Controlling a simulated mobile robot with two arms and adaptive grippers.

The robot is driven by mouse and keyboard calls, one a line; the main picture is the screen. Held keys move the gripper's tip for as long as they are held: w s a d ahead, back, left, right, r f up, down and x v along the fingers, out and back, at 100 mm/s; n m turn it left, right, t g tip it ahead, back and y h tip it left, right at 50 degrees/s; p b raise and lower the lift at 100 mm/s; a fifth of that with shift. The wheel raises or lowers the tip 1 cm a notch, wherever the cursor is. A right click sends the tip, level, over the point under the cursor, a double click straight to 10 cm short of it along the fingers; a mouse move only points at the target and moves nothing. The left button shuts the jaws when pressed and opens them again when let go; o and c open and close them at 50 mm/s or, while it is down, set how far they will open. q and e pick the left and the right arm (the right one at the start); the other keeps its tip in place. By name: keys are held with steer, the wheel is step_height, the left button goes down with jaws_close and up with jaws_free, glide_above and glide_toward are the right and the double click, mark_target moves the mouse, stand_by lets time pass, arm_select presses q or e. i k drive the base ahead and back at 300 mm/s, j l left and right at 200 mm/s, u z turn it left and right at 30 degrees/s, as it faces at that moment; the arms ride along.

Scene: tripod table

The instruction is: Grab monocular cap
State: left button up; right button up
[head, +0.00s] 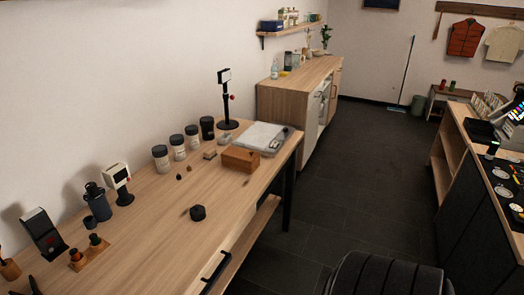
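A small black, roundish, faceted piece (198,212) lies alone on the wooden table (150,235), near its front edge; it may be the monocular cap, but it is too small to be sure. A dark upright cylinder with a narrower top (97,201) stands farther left and may be the monocular. Two tiny dark brown pieces (179,177) lie behind the black piece. Neither of my grippers can be made out in the head view.
Several lidded jars (161,158), a wooden box (240,159), a grey tray (265,138) and a black stand (226,105) line the back. A wooden block with small cylinders (90,252) is at left. A black ridged seat (385,275) is at the bottom. Tabletop around the black piece is clear.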

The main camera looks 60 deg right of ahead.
mark_target(198, 212)
steer(key=l+z, duration=0.1)
steer(key=z, duration=1.1)
steer(key=u, duration=0.4)
steer(key=i+l+u, duration=0.15)
steer(key=l+u, duration=0.55)
steer(key=l, duration=0.15)
steer(key=i+l+u, duration=0.1)
steer(key=l+u, duration=0.2)
steer(key=l, duration=0.2)
